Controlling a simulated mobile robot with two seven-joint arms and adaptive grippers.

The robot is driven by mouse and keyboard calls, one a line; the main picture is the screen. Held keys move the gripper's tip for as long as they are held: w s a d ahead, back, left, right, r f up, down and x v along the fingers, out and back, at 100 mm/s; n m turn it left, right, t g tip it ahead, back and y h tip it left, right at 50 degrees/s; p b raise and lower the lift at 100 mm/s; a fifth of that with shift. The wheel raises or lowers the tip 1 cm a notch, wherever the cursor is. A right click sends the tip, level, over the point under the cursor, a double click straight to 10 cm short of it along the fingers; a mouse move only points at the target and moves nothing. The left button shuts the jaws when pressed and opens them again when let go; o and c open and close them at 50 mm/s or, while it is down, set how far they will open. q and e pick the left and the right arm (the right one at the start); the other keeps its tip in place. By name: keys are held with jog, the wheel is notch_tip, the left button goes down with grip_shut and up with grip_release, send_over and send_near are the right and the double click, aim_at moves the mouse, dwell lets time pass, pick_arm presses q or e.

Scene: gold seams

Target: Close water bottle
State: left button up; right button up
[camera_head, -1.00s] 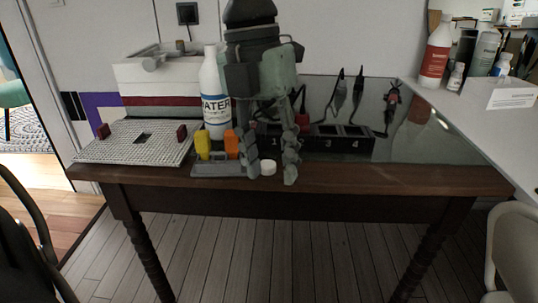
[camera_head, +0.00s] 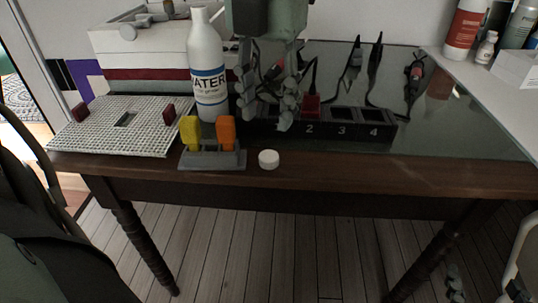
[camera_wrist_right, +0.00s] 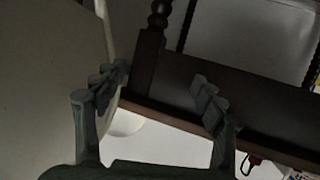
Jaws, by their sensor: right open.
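The white water bottle (camera_head: 207,65) stands upright on the table at the left, in front of the white box. Its label reads "ATER" in part. A small white round cap (camera_head: 268,159) lies on the table near the front edge, apart from the bottle. My left gripper (camera_head: 265,105) points down from the top, right of the bottle and behind the cap. Its fingers are apart, with nothing seen between them. My right gripper (camera_wrist_right: 155,95) is open and empty in the right wrist view. In the head view it shows only partly, low at the bottom right.
A white grid board (camera_head: 110,140) lies at the left. A numbered black rack (camera_head: 340,130) with cables stands right of my left gripper. The table's front right is clear.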

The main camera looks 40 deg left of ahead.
aim_at(270, 154)
pick_arm(q)
jog(key=shift+f, duration=1.2)
pick_arm(e)
jog(key=shift+w+a+r+t, duration=0.2)
jog(key=shift+a+r+t, duration=0.25)
jog(key=shift+r, duration=0.2)
pick_arm(q)
jog(key=shift+f, duration=0.1)
notch_tip(270, 154, down, 4)
jog(key=shift+w+d+f+b, duration=0.15)
jog(key=shift+f+b, duration=0.05)
jog(key=shift+b, duration=0.1)
jog(key=shift+f, duration=0.25)
pick_arm(e)
jog(key=shift+w+a+r+t+y, duration=0.15)
jog(key=shift+a+r+t+y, duration=0.35)
jog(key=shift+r, duration=0.35)
pick_arm(q)
jog(key=c, duration=0.4)
